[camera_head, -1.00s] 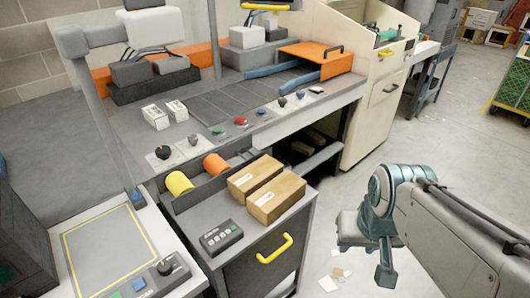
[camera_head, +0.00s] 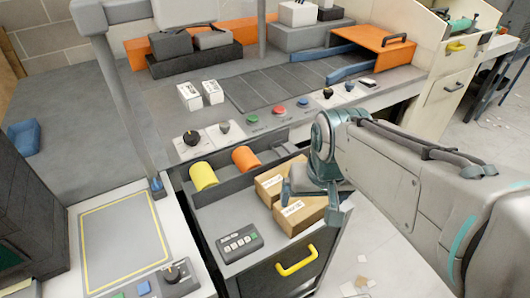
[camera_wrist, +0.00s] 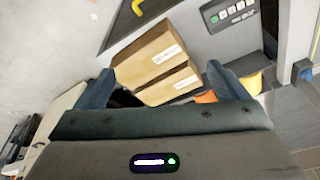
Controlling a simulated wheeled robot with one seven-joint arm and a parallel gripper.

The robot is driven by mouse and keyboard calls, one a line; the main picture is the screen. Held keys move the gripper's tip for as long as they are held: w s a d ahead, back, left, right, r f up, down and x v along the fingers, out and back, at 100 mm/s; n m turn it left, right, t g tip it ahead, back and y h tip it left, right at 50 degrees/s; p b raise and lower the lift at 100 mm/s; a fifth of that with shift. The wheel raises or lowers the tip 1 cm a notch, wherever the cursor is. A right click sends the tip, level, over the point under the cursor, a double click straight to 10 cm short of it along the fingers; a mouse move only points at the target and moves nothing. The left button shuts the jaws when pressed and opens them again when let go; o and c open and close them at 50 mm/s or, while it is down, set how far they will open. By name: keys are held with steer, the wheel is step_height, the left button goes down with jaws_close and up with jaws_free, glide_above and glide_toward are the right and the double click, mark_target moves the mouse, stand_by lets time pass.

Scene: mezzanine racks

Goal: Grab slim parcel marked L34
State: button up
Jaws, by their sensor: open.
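Two brown cardboard parcels lie side by side on the grey cart top. The rear parcel (camera_head: 268,186) is nearer the rolls, and the front parcel (camera_head: 292,222) is nearer the yellow handle. The wrist view shows the front parcel (camera_wrist: 143,55) and the rear parcel (camera_wrist: 160,91), each with a white label too small to read. I cannot tell which is L34. My gripper (camera_head: 315,200) hangs over the parcels and hides part of them in the head view. In the wrist view my gripper (camera_wrist: 160,86) is open and empty, its fingers on either side of the parcels.
The cart (camera_head: 225,222) also holds a yellow roll (camera_head: 203,176), an orange roll (camera_head: 245,158) and a keypad (camera_head: 239,241). A yellow handle (camera_head: 296,262) is on its front. A workbench with knobs and buttons (camera_head: 279,109) stands behind. A yellow-outlined panel (camera_head: 122,240) is at left.

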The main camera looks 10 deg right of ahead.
steer(key=w+f+m+g, duration=0.3)
steer(key=w+m, duration=0.9)
steer(key=w, duration=1)
steer(key=f, duration=0.8)
steer(key=shift+w+d+f+b, duration=0.1)
steer(key=shift+w+d+b, duration=0.1)
steer(key=shift+d+b, duration=0.2)
steer(key=shift+w+a+f+p, duration=0.1)
steer(key=shift+f+p, duration=0.1)
steer(key=shift+f, duration=1.15)
steer(key=shift+a+f+p, duration=0.1)
steer(key=shift+f+p, duration=0.05)
steer(key=shift+f, duration=1.2)
steer(key=c, duration=1.2)
